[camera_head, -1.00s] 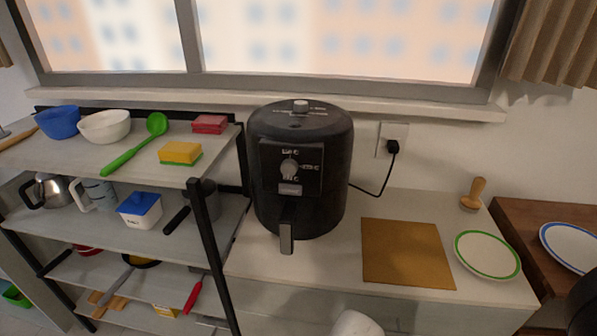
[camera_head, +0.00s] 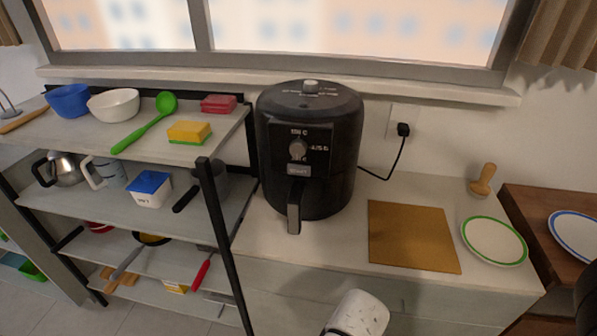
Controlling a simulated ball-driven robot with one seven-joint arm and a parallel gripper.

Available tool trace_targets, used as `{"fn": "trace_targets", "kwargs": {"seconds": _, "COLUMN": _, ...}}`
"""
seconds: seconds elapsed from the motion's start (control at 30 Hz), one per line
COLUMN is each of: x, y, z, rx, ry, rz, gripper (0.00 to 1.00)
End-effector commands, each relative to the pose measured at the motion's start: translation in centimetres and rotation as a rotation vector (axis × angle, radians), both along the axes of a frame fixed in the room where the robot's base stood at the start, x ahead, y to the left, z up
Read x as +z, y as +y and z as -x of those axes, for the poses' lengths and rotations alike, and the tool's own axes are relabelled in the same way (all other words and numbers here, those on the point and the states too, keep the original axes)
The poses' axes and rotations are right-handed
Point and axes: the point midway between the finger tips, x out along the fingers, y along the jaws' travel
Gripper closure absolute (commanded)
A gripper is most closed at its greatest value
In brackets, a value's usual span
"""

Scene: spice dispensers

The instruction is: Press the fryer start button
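The black air fryer (camera_head: 330,180) stands upright on the white counter. Its front panel has a round grey dial (camera_head: 298,150) with printed markings. A small grey labelled rectangle, which looks like the start button (camera_head: 299,170), sits just below the dial, above the drawer handle (camera_head: 294,208). My gripper's fingers cannot be made out.
A brown board (camera_head: 412,238), a green-rimmed plate (camera_head: 493,241) and a wooden stamp-like tool (camera_head: 483,180) lie to the right. A shelf rack (camera_head: 75,137) with bowls and utensils stands close on the left. The fryer's cord runs to a wall socket (camera_head: 401,125). The space before the fryer's panel is clear.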

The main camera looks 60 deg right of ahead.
Motion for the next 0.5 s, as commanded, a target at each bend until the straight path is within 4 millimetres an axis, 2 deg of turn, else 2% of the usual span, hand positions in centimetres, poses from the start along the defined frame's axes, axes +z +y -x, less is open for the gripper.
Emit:
{"fn": "trace_targets", "kwargs": {"seconds": 0.07, "x": 0.00, "y": 0.00, "z": 0.00, "rx": 0.000, "ry": 0.000, "rz": 0.000, "gripper": 0.59}}
{"fn": "trace_targets", "kwargs": {"seconds": 0.5, "x": 0.00, "y": 0.00, "z": 0.01, "rx": 0.000, "ry": 0.000, "rz": 0.000, "gripper": 1.00}}
